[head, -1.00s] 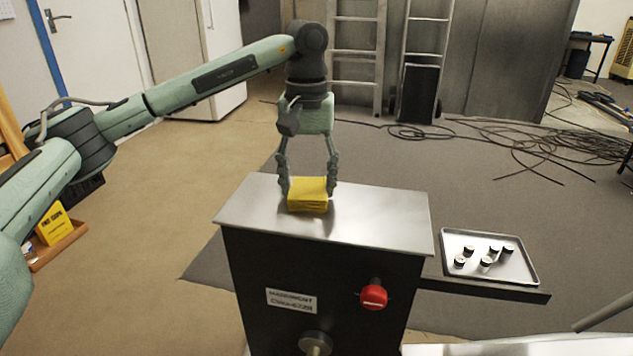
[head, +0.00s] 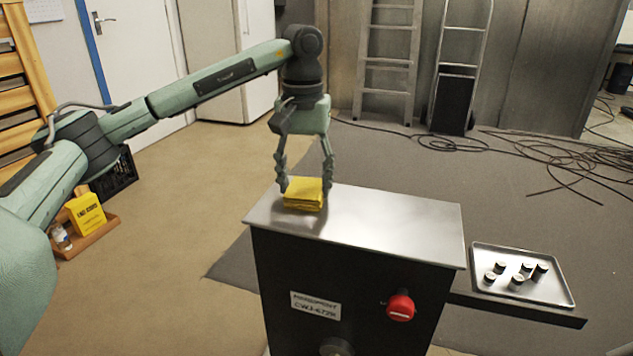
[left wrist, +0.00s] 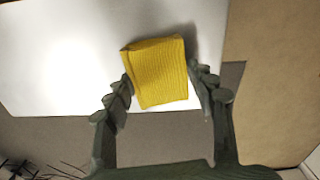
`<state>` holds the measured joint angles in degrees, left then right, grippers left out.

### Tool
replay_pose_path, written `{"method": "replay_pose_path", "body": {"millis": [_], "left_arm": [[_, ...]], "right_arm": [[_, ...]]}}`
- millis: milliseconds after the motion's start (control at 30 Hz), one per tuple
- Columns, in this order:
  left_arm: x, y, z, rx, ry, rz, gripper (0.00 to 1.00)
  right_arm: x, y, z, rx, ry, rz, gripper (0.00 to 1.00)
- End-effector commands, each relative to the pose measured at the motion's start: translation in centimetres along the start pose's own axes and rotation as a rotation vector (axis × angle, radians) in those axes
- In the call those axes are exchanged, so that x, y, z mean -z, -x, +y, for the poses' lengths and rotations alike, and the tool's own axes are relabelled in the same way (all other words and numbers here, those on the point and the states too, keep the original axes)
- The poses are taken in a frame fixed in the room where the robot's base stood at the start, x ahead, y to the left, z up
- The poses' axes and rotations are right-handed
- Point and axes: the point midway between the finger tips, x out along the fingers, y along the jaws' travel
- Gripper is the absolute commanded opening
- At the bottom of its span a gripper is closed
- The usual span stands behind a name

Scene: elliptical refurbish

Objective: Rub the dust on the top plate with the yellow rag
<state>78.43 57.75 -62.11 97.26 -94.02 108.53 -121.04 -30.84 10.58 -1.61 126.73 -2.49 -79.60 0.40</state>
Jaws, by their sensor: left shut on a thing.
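The yellow rag (head: 304,194) is a folded block at the back left part of the metal top plate (head: 385,220) of a dark cabinet. My left gripper (head: 305,192) points down from above with a finger on each side of the rag, shut on it. In the left wrist view the rag (left wrist: 158,72) sits between the fingertips, over the bright plate (left wrist: 60,60). The rag is at the plate's surface; whether it presses on it I cannot tell. I cannot make out any dust on the plate. My right gripper is not in view.
A red button (head: 400,308) sticks out of the cabinet's front. A tray (head: 560,293) with several small dark cylinders stands on a side shelf to the right. The plate right of the rag is clear. Cables (head: 560,150) lie on the floor behind.

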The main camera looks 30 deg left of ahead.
Motion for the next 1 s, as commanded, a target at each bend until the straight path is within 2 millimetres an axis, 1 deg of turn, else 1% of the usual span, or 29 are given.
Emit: {"method": "replay_pose_path", "body": {"millis": [67,300,433,1000], "left_arm": [[0.0,-0.2,-0.4,0.004,0.002,-0.003,0.31],[0.0,-0.2,-0.4,0.004,0.001,-0.003,0.31],[0.0,0.3,-0.4,0.004,0.001,-0.003,0.31],[0.0,5.9,-0.3,0.002,0.000,-0.001,0.31]], "right_arm": [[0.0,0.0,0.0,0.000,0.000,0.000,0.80],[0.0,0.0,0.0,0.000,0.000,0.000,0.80],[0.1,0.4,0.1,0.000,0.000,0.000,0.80],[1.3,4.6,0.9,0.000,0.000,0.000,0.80]]}}
